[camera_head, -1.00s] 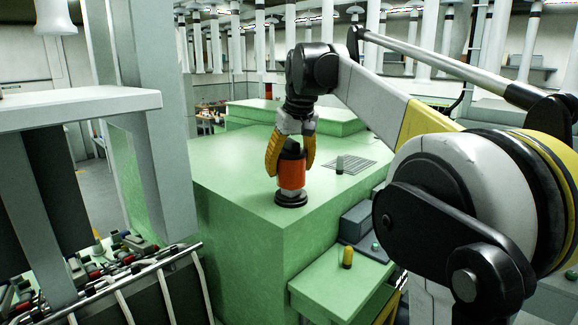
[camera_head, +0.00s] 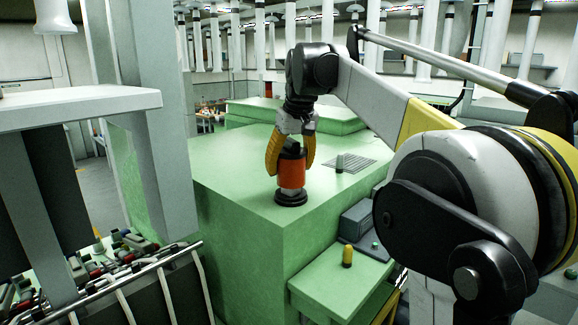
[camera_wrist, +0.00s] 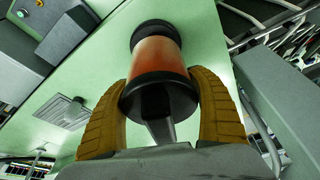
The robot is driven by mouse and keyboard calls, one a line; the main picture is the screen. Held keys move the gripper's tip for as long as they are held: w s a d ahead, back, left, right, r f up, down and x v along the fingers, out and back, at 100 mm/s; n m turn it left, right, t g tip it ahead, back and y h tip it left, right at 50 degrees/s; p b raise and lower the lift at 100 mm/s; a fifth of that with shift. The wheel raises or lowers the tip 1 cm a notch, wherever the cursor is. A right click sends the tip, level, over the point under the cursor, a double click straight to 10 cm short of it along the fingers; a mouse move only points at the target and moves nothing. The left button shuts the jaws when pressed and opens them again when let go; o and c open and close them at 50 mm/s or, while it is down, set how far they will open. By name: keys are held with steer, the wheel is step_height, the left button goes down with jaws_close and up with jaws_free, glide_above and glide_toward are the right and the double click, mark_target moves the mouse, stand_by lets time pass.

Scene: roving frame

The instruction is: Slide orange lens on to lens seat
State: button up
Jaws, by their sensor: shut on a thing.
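The orange lens (camera_head: 291,172) is an upright cylinder with a black top, standing over the green block's top near its front corner. My gripper (camera_head: 290,158) comes from above, its two yellow fingers closed around the black upper part. A wide black ring (camera_head: 291,198), apparently the lens seat, is directly under the lens; I see no clear gap between them. In the wrist view the lens (camera_wrist: 158,55) points away from my gripper (camera_wrist: 160,100), and its near black end sits between the fingers. A dark ring shows at its far end. How fully the lens is seated cannot be told.
The green block (camera_head: 240,190) has bare top around the lens. A yellow cylinder (camera_head: 347,256) stands on a lower green ledge. A white shelf (camera_head: 80,106) and grey post are at left.

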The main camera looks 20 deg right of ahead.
mark_target(295, 142)
steer(key=shift+f, duration=0.2)
steer(key=shift+f+b, duration=0.75)
steer(key=shift+f, duration=0.4)
steer(key=o, duration=1.4)
steer(key=shift+r, duration=0.1)
steer(key=v, duration=1.2)
